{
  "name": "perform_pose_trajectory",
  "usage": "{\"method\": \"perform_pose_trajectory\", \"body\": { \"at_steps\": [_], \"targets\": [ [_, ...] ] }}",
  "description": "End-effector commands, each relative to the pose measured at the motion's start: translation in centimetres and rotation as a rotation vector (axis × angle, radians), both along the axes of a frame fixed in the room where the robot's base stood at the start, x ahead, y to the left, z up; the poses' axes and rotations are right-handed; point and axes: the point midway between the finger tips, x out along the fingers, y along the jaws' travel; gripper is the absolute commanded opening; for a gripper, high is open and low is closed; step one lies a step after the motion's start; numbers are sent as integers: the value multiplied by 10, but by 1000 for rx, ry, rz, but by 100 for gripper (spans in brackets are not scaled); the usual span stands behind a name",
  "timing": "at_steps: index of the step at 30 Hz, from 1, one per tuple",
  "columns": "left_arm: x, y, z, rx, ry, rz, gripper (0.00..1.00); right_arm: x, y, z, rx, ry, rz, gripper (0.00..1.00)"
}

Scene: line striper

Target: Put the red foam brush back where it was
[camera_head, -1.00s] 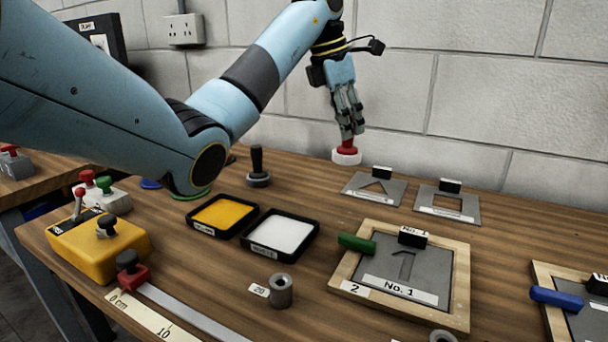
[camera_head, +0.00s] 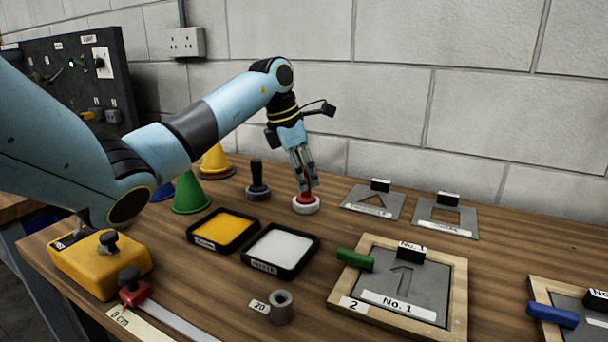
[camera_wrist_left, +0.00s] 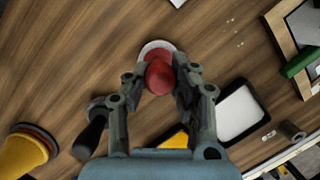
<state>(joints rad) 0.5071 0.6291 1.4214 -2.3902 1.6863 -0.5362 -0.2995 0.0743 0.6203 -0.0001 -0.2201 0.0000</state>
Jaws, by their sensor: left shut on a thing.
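The red foam brush (camera_head: 306,199) has a red handle on a round white foam base and is upright. My left gripper (camera_head: 304,182) comes down from above and is shut on its red handle. In the left wrist view the brush's red top (camera_wrist_left: 159,76) sits between the two fingers (camera_wrist_left: 160,84), with the white rim showing beyond. The white base is at or just above the table; I cannot tell if it touches. My right gripper is in no view.
A dark-handled brush (camera_head: 258,187) stands just left. Yellow (camera_head: 212,245) and white (camera_head: 268,268) paint trays are in front. Stencil plates (camera_head: 373,202) lie to the right. Green (camera_head: 190,193) and yellow (camera_head: 215,162) cones stand left. Bare wood surrounds the base.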

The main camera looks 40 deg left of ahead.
Motion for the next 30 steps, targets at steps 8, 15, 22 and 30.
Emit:
{"method": "perform_pose_trajectory", "body": {
  "at_steps": [8,15,22,30],
  "targets": [
    [0,0,-2,0,0,0,39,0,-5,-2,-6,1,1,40],
    [0,0,-2,0,0,0,46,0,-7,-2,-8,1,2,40],
    [-2,2,10,2,-3,1,46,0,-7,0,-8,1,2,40],
    [-17,10,66,4,-4,0,46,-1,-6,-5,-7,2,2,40]
  ]
}}
